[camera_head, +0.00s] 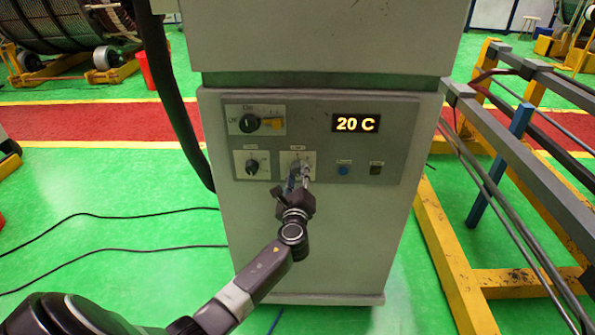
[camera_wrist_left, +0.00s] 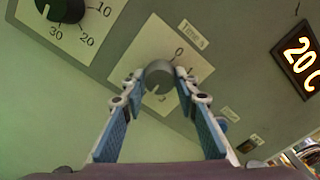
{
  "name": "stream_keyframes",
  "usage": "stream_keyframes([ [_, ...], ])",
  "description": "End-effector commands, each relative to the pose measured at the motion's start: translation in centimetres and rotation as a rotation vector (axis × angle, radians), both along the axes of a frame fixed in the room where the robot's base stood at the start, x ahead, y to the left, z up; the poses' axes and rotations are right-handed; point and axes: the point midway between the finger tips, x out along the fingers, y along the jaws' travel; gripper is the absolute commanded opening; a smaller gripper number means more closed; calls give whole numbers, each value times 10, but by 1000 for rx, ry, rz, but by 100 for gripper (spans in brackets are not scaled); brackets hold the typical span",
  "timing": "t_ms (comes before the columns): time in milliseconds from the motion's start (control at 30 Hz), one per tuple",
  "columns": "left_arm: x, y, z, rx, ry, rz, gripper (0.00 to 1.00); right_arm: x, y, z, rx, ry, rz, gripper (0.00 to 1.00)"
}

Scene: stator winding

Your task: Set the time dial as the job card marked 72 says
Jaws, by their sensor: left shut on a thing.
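No job card marked 72 is in view. My right gripper is not in view.
The panel also holds a lit display (camera_head: 357,123) reading "20 C", a dark dial (camera_head: 251,167) left of the time dial, a larger switch (camera_head: 250,123) above, a blue button (camera_head: 343,169) and a small dark switch (camera_head: 376,168). A yellow-and-grey rack (camera_head: 440,235) stands at right.

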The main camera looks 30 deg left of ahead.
Motion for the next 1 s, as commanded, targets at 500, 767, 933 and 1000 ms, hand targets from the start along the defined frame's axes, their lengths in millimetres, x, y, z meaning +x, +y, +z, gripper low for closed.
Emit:
stream_keyframes([
  [500,1,1,4,58,28,0,4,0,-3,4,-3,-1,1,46],
  [767,1,1,3,56,29,0,37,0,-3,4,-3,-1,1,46],
  [933,1,0,2,55,30,0,46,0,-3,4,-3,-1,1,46],
  [1000,0,0,1,55,31,1,46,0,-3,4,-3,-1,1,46],
])
